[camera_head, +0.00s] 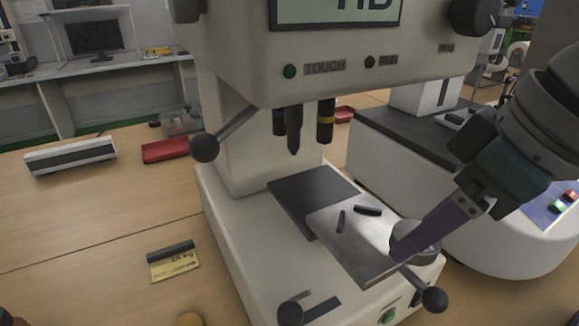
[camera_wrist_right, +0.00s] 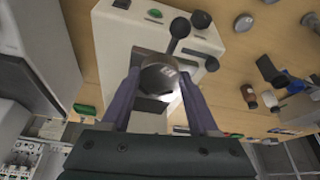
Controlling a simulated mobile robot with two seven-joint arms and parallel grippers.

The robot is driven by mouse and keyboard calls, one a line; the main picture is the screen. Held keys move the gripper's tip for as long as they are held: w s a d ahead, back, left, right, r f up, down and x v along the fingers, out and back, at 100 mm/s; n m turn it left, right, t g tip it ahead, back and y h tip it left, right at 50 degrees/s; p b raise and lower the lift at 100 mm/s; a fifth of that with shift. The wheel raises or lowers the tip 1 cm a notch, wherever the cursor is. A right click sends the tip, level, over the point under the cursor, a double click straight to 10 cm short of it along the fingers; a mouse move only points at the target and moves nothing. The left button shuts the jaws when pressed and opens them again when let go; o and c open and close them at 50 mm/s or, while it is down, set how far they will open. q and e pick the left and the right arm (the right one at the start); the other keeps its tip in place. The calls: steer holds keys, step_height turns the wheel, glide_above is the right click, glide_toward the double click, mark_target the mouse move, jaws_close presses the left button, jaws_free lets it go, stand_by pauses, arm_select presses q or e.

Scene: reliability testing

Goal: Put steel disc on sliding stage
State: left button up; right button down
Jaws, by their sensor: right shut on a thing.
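My right gripper (camera_head: 428,238) comes in from the right and is shut on the steel disc (camera_head: 404,240), a short grey cylinder. In the right wrist view the disc (camera_wrist_right: 160,79) sits between the two fingers of the gripper (camera_wrist_right: 158,92). The sliding stage (camera_head: 348,248) is a shiny metal plate with two small black pieces on it, on the white tester's base. In the head view the disc overlaps the stage's right front edge; I cannot tell whether it touches the plate. My left gripper is not in view.
The tester's dark indenter (camera_head: 293,132) hangs above the back of the base. Ball-ended levers (camera_head: 434,299) stick out at the front and left. Another white machine (camera_head: 487,225) stands close on the right. A yellow-labelled block (camera_head: 174,263) lies left on the wooden table, with clear room around it.

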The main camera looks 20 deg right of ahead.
mark_target(362, 226)
steer(key=shift+w+a, duration=0.2)
steer(key=shift+w, duration=0.45)
steer(key=shift+w+a, duration=0.15)
steer(key=shift+w, duration=0.45)
steer(key=w, duration=0.2)
steer(key=w+a+f, duration=0.1)
steer(key=shift+w, duration=0.1)
steer(key=shift+d+f, duration=0.1)
steer(key=shift+f, duration=0.2)
steer(key=shift+c, duration=0.7)
jaws_free()
steer(key=shift+f, duration=0.1)
steer(key=p+v, duration=0.2)
steer(key=v, duration=1)
